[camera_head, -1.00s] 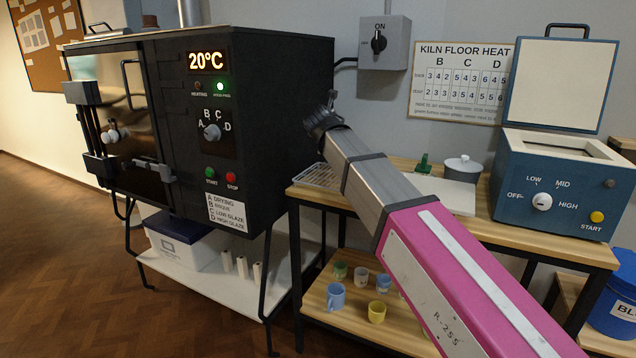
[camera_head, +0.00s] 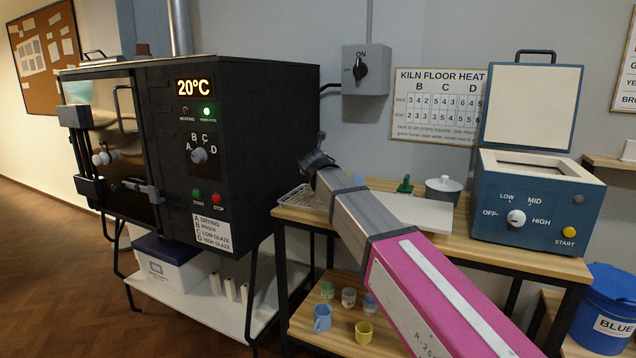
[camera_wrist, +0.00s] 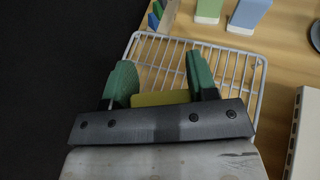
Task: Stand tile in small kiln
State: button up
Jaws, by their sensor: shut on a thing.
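In the wrist view my gripper (camera_wrist: 161,84) has green fingers and is shut on a yellow tile (camera_wrist: 160,98). Only a strip of the tile shows between the fingers; the rest is hidden by the gripper. The gripper is over a wire rack (camera_wrist: 245,78); I cannot tell whether the tile touches it. In the head view the small kiln (camera_head: 490,216) is a blue box on the right of the wooden table, with its cream lid (camera_head: 530,108) raised and its top open. The gripper's fingers and the tile are hidden in the head view.
The large black kiln (camera_head: 265,150) stands left of the table (camera_head: 447,239). A white slab (camera_head: 425,213), a lidded pot (camera_head: 443,192) and a green object (camera_head: 405,185) lie between rack and small kiln. Cups stand on the lower shelf. A blue bucket (camera_head: 603,300) is at right.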

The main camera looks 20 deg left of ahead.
jog(key=shift+w+d+f, duration=0.1)
jog(key=shift+w+f, duration=0.1)
jog(key=shift+f, duration=0.95)
jog(key=shift+w+d+f, duration=0.1)
jog(key=shift+w+f, duration=0.05)
jog(key=shift+f, duration=0.95)
jog(key=shift+f, duration=0.15)
jog(key=o, duration=1)
